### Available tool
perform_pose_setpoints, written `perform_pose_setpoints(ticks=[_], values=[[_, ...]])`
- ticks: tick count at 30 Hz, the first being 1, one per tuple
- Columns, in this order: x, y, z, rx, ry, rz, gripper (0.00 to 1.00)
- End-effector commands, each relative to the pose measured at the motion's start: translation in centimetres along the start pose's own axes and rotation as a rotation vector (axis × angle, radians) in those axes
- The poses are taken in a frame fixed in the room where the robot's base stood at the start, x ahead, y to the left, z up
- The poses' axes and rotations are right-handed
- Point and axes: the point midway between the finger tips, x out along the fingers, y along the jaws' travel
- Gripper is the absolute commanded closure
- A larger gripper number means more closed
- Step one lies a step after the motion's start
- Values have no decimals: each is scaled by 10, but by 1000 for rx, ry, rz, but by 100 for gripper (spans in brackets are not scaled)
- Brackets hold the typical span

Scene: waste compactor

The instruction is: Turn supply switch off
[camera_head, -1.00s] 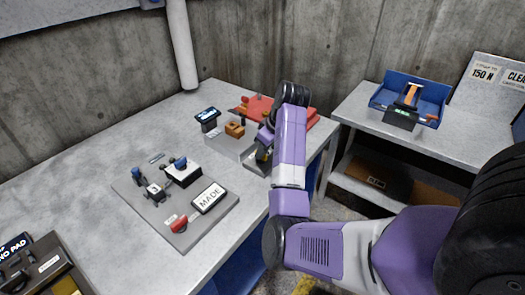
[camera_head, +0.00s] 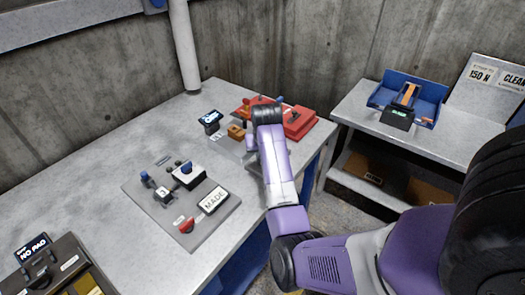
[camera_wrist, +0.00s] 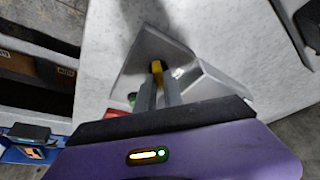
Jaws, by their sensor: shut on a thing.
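In the wrist view a yellow piece (camera_wrist: 157,67) shows at the tips of the grey fingers of my gripper (camera_wrist: 158,85). The fingers are shut on it. It stands at a grey angled plate or housing (camera_wrist: 205,82) on the bench. I cannot tell for sure that the yellow piece is the supply switch, as its base is hidden. In the head view my arm covers the yellow piece and the fingertips.
A red block (camera_head: 300,124) and a small display (camera_head: 210,117) stand at the back of the bench (camera_head: 95,160). A right side table holds a blue tray (camera_head: 435,98). A dark box (camera_head: 62,262) is at front left. The bench's left part is clear.

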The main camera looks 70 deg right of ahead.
Motion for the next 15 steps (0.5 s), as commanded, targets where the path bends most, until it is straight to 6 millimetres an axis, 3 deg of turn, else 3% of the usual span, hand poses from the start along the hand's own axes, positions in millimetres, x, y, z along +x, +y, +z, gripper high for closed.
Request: perform_pose_setpoints(ticks=[15], values=[[0,-4,-1,442,0,183,100]])
